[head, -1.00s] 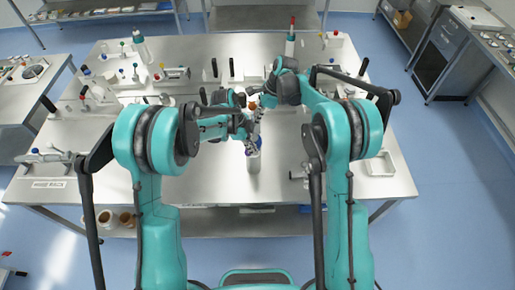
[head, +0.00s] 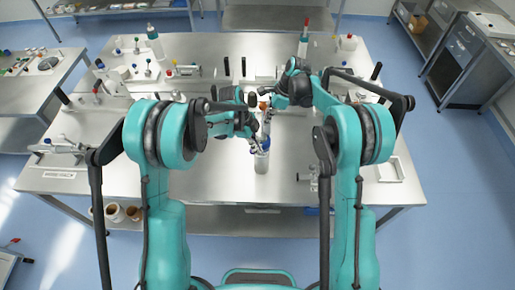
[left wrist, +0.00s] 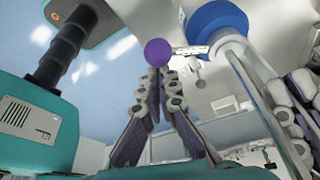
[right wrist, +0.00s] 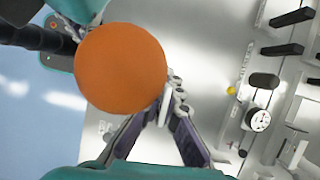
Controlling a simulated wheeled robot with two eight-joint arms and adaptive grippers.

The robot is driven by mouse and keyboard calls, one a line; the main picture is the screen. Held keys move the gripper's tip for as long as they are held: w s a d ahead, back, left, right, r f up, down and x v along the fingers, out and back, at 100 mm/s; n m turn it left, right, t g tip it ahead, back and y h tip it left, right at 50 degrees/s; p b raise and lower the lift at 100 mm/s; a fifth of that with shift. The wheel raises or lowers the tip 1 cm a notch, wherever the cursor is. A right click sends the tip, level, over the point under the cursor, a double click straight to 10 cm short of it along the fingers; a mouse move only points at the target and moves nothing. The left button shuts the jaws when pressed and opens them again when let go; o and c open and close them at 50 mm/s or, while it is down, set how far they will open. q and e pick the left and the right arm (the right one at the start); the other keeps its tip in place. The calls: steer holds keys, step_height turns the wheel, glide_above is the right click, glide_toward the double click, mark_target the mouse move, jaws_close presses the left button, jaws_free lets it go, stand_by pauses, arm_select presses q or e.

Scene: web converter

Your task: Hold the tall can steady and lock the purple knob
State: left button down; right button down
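The tall can (head: 261,163) stands upright near the front middle of the table, pale with a blue upper part. My left gripper (head: 254,141) is low beside its top. My right gripper (head: 265,133) comes from above, just over the can. In the left wrist view the purple knob (left wrist: 158,52) is a round ball at the tips of my left fingers (left wrist: 161,72). These tips are close together; whether they grip it is unclear. In the right wrist view, an orange ball (right wrist: 120,68) covers part of my right fingers (right wrist: 170,88), so their hold is hidden.
A blue round cap (left wrist: 218,18) and a metal rod are close at the right of the left wrist view. A dial gauge (right wrist: 258,119) and black handles (right wrist: 292,17) lie to the right in the right wrist view. A white tray (head: 401,172) stands at the table's right.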

arm_select(q)
steer(key=v, duration=1)
arm_select(e)
steer(key=shift+f, duration=0.1)
arm_select(q)
steer(key=shift+w+f, duration=0.15)
arm_select(e)
steer(key=shift+w+r, duration=0.1)
steer(key=shift+r, duration=0.2)
steer(key=c, duration=1.6)
jaws_free()
steer(key=shift+c, duration=0.2)
steer(key=v, duration=1.2)
